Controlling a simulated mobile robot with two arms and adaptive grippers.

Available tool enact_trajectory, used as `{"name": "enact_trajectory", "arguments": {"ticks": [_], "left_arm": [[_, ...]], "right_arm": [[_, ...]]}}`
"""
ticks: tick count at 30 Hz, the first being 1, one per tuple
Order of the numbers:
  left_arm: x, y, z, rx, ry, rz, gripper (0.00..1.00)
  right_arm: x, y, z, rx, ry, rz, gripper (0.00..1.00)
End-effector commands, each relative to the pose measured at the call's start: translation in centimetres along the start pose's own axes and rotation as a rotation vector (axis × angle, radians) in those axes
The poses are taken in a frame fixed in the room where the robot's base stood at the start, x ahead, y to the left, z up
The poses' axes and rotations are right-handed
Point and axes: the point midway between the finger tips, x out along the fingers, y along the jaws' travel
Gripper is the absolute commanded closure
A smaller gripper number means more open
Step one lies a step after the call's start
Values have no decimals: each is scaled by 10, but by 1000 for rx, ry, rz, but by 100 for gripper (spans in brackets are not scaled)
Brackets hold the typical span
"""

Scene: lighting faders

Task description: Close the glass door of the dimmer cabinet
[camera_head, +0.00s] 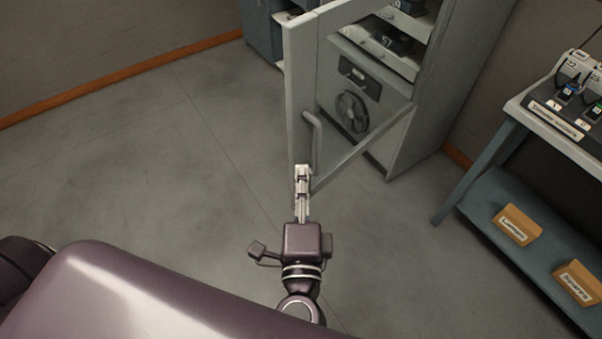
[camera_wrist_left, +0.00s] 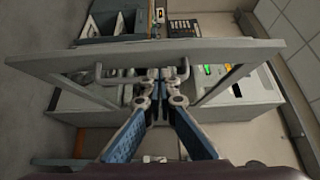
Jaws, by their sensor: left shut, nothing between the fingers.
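The grey dimmer cabinet (camera_head: 460,70) stands at the upper middle of the head view, with dark units and a fan behind its opening. Its framed glass door (camera_head: 300,70) stands open, swung out toward me. A bar handle (camera_head: 313,135) is on the door near its free edge. My left gripper (camera_head: 302,170) is shut and empty at the lower end of the handle. Whether it touches the handle or door is unclear. In the left wrist view, the shut fingers (camera_wrist_left: 160,76) are close to the door frame (camera_wrist_left: 225,49) and the handle (camera_wrist_left: 112,78). My right gripper is not in view.
A blue-grey table (camera_head: 480,215) with a fader console (camera_head: 570,95) on top and small labelled boxes (camera_head: 517,225) on its shelf stands at the right. Another blue-grey cabinet (camera_head: 262,30) is behind the door. The floor (camera_head: 150,160) at the left is clear.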

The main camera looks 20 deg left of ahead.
Motion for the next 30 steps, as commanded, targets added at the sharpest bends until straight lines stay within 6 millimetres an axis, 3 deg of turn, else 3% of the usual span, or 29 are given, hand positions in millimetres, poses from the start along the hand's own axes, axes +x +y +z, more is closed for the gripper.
{"name": "enact_trajectory", "arguments": {"ticks": [6,12,18,30], "left_arm": [[42,-4,0,0,1,-2,100],[72,-2,-1,0,2,0,100],[83,0,-1,-1,2,2,100],[85,1,1,-1,5,2,100]], "right_arm": [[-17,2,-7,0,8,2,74],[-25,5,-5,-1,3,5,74],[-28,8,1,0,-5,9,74],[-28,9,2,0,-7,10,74]]}}
